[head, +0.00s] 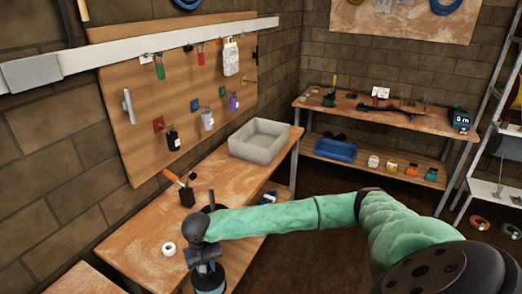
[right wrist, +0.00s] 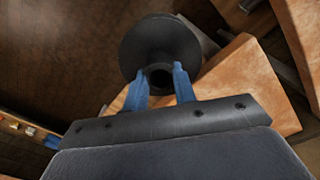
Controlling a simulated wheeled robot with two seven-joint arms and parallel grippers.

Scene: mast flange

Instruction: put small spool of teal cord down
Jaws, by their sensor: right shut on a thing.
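In the right wrist view, a dark spool (right wrist: 160,38) with a round flange sits between the two blue fingers of my right gripper (right wrist: 160,82). The gripper is shut on its hub. The teal cord is hidden in that view. In the head view my right gripper (head: 205,254) points down at the front edge of the near workbench (head: 225,180). The spool (head: 209,278) shows partly below it, dark with a teal tint. I cannot tell whether it touches anything. My left gripper is not in view.
A white roll (head: 168,249) lies on the bench left of the gripper. A grey bin (head: 260,140) sits at the bench's far end. Bare wood lies between them. A second bench (head: 350,108) stands at the back.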

